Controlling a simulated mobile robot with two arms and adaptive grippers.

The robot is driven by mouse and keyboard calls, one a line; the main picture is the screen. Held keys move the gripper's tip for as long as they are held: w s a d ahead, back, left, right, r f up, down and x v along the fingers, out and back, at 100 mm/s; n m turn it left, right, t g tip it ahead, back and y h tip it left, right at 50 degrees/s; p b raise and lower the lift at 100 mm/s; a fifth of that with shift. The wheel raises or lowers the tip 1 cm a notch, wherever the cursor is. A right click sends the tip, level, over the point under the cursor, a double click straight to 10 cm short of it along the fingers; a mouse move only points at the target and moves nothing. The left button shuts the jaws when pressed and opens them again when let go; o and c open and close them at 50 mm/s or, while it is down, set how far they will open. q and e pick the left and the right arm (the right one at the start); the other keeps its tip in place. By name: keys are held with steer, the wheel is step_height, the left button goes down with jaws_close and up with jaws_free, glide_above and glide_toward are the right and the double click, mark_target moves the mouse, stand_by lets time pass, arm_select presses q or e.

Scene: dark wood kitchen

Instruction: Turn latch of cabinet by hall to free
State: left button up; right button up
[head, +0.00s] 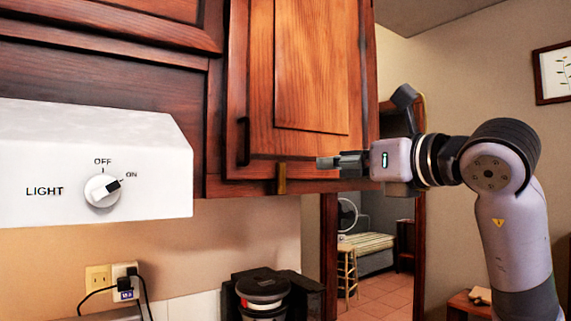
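The wooden cabinet door (312,75) by the hall opening hangs at upper centre and looks shut. A small brass-coloured latch (281,178) stands upright across the door's bottom edge and the frame below it. A dark pull handle (243,141) sits at the door's lower left. My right gripper (326,163) comes in from the right, its fingers pointing left. In the picture its tips lie to the right of the latch and a little above it, with a gap between. The fingers overlap, so their opening is unclear. Nothing shows held. My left gripper is out of view.
A white range hood (85,150) with a light knob (102,189) is at left. A dark coffee maker (262,292) stands below the cabinet. A doorway (372,255) opens into another room. Outlets with cords (112,280) are on the wall at lower left.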

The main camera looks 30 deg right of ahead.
steer(key=p, duration=0.2)
glide_toward(283, 166)
steer(key=w+p, duration=0.1)
steer(key=w, duration=0.3)
steer(key=w+a+p, duration=0.1)
steer(key=w, duration=0.2)
steer(key=shift+p, duration=0.3)
steer(key=shift+w+a, duration=0.1)
steer(key=shift+w, duration=0.5)
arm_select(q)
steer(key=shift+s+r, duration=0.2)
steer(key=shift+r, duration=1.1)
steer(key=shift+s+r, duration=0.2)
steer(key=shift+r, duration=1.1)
arm_select(e)
jaws_close()
